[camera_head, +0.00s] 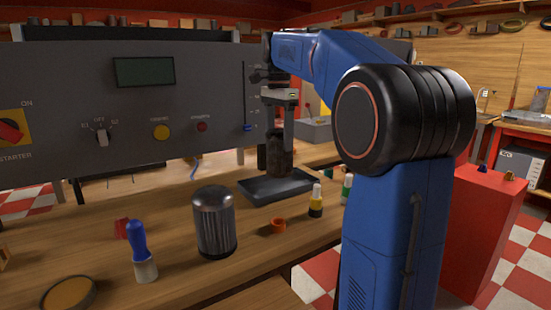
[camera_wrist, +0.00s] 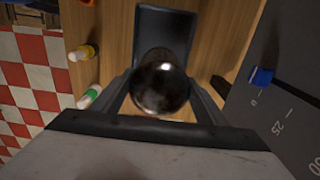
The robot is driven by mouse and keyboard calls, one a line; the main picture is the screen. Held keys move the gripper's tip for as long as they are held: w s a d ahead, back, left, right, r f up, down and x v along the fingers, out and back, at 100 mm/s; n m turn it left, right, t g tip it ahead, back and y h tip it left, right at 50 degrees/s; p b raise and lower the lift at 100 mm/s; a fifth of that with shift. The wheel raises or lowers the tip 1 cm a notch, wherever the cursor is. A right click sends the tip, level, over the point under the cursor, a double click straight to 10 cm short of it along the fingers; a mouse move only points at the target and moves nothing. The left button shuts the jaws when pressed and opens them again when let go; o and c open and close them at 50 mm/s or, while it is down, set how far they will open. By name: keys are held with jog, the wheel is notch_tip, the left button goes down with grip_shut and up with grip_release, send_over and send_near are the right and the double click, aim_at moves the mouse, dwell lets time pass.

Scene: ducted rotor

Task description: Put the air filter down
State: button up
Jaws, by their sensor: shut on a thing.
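My gripper (camera_head: 280,135) points down over the black tray (camera_head: 258,191) on the bench. It is shut on the air filter (camera_head: 279,162), a dark upright cylinder with a worn, brownish surface. In the wrist view, the air filter (camera_wrist: 160,88) shows its round, shiny top end between both fingers of my gripper (camera_wrist: 161,108). The tray (camera_wrist: 146,25) lies below and beyond it. The lower end of the air filter is at or just over the tray floor; I cannot tell whether it touches.
A grey control panel (camera_head: 110,110) rises behind. A red cabinet (camera_head: 480,235) stands right.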

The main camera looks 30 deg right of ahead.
aim_at(279, 152)
jog(key=shift+f, duration=2.5)
jog(key=o, duration=1)
jog(key=shift+f, duration=0.1)
notch_tip(279, 152, up, 12)
jog(key=shift+r, duration=0.15)
jog(key=shift+s, duration=0.15)
